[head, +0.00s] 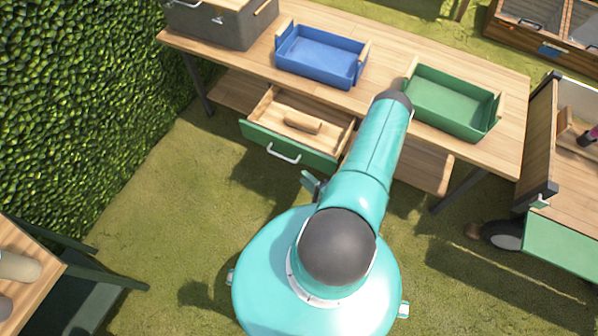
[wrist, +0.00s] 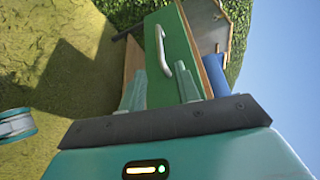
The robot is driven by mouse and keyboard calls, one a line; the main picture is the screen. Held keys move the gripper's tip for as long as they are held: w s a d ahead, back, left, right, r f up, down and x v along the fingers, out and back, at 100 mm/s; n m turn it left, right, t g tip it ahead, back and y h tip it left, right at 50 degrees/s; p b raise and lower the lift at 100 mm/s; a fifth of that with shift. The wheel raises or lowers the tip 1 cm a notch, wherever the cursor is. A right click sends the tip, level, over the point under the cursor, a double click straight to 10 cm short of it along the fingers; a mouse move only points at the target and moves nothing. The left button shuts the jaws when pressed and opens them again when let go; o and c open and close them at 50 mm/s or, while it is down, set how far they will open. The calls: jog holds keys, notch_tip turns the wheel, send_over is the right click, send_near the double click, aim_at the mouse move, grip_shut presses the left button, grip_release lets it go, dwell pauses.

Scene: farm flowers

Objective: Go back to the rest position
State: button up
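My gripper (wrist: 161,86) shows in the wrist view with its two fingers apart and nothing between them. The green drawer front (wrist: 167,62) with its pale handle (wrist: 160,50) lies beyond the fingertips. In the head view my teal arm bends over my round body, and most of the gripper is hidden behind the arm. The drawer (head: 290,155) stands open under the workbench, with a wooden piece (head: 302,122) inside it. Its handle (head: 283,154) is clear of my gripper.
A blue tray (head: 320,57), a green tray (head: 450,103) and a grey box (head: 225,22) stand on the wooden workbench (head: 385,28). A cart (head: 560,236) stands at right, a hedge (head: 75,90) at left, and another table (head: 30,290) at lower left. Grass at left is free.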

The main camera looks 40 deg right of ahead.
jog(key=shift+s, duration=0.25)
dwell(0.4)
